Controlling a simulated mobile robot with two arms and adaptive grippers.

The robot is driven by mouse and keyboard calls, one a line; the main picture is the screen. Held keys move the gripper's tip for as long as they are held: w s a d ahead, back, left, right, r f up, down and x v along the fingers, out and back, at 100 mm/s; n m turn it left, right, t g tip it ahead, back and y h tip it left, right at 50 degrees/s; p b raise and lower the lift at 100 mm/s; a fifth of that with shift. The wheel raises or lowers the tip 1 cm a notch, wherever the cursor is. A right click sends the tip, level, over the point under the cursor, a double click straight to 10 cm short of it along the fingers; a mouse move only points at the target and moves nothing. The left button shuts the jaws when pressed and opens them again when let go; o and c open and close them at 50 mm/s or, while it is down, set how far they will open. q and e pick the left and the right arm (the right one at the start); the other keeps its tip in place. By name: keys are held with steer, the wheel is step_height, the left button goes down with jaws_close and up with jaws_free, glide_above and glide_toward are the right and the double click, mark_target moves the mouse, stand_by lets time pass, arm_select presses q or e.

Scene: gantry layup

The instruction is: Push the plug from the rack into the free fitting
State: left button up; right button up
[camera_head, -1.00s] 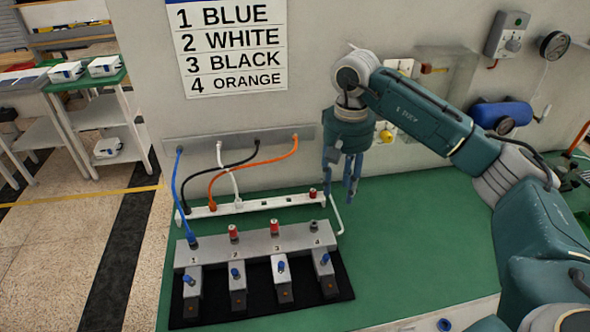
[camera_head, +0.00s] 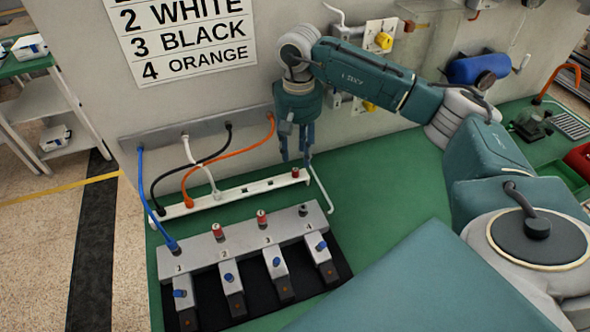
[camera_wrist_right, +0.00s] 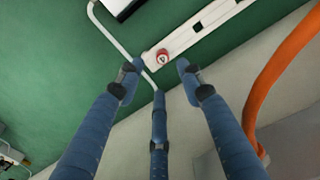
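A white rack strip (camera_head: 245,191) lies along the foot of the wall. A red-topped plug (camera_head: 295,172) stands in its right end; it also shows in the right wrist view (camera_wrist_right: 163,57). A grey block (camera_head: 240,241) numbered 1 to 4 stands in front. Fitting 1 holds the blue cable's end, fittings 2 and 3 carry red-topped plugs (camera_head: 218,231) (camera_head: 262,217), and fitting 4 (camera_head: 303,210) has no red plug. My right gripper (camera_head: 297,158) points down, its fingers spread and empty by the rack plug, apart from it in the wrist view. My left gripper is out of view.
Blue, white, black and orange cables (camera_head: 230,151) loop from the wall strip to the left of my gripper. Blue-handled levers (camera_head: 276,262) line the block's front. A thin white pipe (camera_head: 320,187) bends beside the rack end. The green bench (camera_head: 375,190) to the right is clear.

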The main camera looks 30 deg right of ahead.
mark_target(295, 169)
steer(key=f+p, duration=0.1)
steer(key=f, duration=0.2)
steer(key=a+f+p, duration=0.1)
steer(key=shift+s+f+p, duration=0.1)
steer(key=shift+f+p, duration=0.2)
steer(key=shift+f, duration=0.45)
steer(key=c, duration=0.8)
